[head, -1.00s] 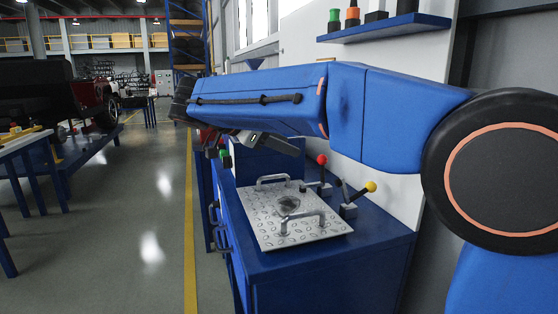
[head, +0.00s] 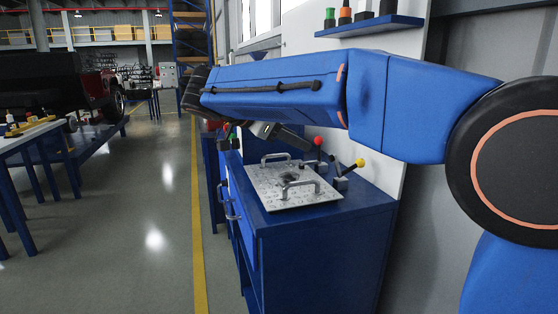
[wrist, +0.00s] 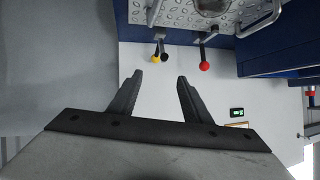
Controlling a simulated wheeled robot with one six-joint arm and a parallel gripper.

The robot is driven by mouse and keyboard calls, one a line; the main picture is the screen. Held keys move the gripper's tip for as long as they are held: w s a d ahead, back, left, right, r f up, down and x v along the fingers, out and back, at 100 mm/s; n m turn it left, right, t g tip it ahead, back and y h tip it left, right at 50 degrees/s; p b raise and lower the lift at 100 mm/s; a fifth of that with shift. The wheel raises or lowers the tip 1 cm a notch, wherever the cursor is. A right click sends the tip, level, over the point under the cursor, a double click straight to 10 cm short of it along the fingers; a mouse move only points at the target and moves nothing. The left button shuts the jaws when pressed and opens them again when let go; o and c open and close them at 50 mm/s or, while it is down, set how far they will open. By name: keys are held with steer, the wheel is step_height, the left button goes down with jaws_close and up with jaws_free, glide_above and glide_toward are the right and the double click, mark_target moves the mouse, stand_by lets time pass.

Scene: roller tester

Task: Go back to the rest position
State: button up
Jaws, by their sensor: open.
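My gripper (wrist: 157,92) shows in the wrist view with its two dark fingers spread apart and nothing between them. In the head view my blue arm reaches leftward over the blue cabinet, and the fingers are mostly hidden by or dark against the arm's end. The wrist view is turned, with the cabinet's top plate at its upper edge. The fingers are apart from the levers there.
A blue cabinet (head: 320,245) carries a metal plate with two handles (head: 290,187). Beside it are a red-knobbed lever (head: 318,141) and a yellow-knobbed lever (head: 360,163). A shelf (head: 370,26) is on the wall. The floor (head: 120,230) left of the yellow line is clear.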

steer(key=s+d+f+n+g+y, duration=0.1)
steer(key=s+d+f+n+y, duration=0.1)
steer(key=s+d+f, duration=0.35)
steer(key=s+d+f+n+g+y, duration=0.1)
steer(key=s+d+f+n, duration=0.15)
steer(key=d, duration=0.55)
steer(key=s+d+f+n+g+y, duration=0.1)
steer(key=s+d+f+n+y, duration=0.15)
steer(key=s+d, duration=0.35)
steer(key=s+d+f+n+y, duration=0.2)
steer(key=s+f+n, duration=0.1)
steer(key=s+f, duration=0.5)
steer(key=s+d+f+n+t+y, duration=0.1)
steer(key=s+d+f+n+y, duration=0.1)
steer(key=s+f, duration=0.7)
steer(key=shift+s+d+f+n, duration=0.25)
steer(key=shift+s+d+n, duration=0.3)
steer(key=shift+d+n, duration=0.25)
steer(key=shift+d+y, duration=0.1)
steer(key=shift+y, duration=0.15)
